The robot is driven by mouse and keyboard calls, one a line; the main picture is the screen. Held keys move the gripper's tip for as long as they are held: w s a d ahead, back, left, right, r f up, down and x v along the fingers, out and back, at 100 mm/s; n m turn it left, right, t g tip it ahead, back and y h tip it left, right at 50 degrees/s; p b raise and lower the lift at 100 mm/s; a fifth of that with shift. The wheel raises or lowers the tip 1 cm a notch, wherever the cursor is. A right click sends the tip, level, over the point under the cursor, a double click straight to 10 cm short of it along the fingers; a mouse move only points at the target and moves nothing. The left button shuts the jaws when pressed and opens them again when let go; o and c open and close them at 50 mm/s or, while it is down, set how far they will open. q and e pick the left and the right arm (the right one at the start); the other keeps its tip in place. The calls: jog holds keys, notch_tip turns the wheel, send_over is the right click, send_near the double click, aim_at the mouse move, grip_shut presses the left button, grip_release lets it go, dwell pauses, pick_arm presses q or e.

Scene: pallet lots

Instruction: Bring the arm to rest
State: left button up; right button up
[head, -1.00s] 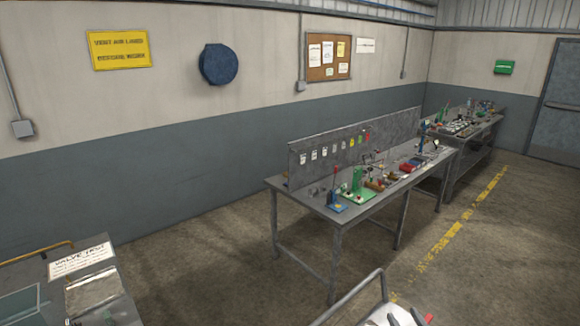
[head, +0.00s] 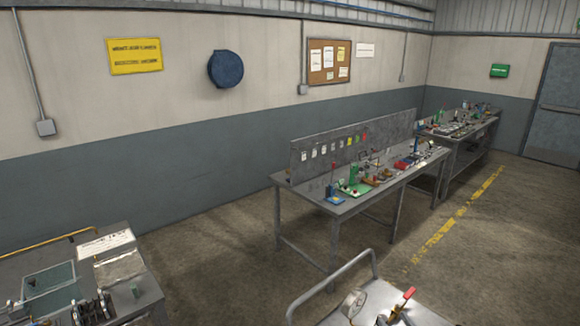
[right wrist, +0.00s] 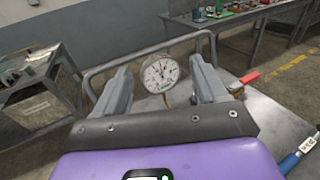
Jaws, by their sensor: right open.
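My right gripper (right wrist: 162,88) shows in the right wrist view, with its two grey fingers apart. A round white-faced gauge (right wrist: 161,73) appears in the gap between them, in front of a cart's rail. I cannot tell how far it is from the fingers, and nothing is seen gripped. The gauge also shows in the head view (head: 353,303) at the bottom edge, on the metal cart (head: 374,296). No fingers of either gripper can be made out in the head view. My left gripper is not in view.
A red-handled valve (head: 404,303) lies right of the gauge. A bench (head: 85,262) with fittings stands at lower left. A long workbench (head: 347,208) with a back panel stands mid-room, and another bench (head: 470,138) behind it. Bare floor (head: 225,270) lies between.

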jog(key=a+f+n+g+y+b, duration=0.1)
jog(key=a+f+n+g+y, duration=0.25)
jog(key=a+f, duration=0.4)
jog(key=s+a+f+n+g+y+b, duration=0.2)
jog(key=s+a+f+n+g+b, duration=0.2)
jog(key=s+a+f+n+g, duration=0.7)
pick_arm(q)
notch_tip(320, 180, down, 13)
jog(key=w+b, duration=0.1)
jog(key=b, duration=0.6)
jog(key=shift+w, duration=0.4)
pick_arm(e)
jog(key=s+a+f+n+g+h, duration=0.1)
jog(key=s+f+n+h, duration=0.2)
jog(key=s+f+n, duration=0.3)
jog(key=s+a+f+n+h, duration=0.2)
jog(key=s+f+n, duration=0.5)
jog(key=s, duration=0.5)
jog(key=shift+s+a+f+n+g+h, duration=0.25)
jog(key=shift+s+n+g+h, duration=0.15)
jog(key=shift+n, duration=0.85)
jog(key=shift+d, duration=0.1)
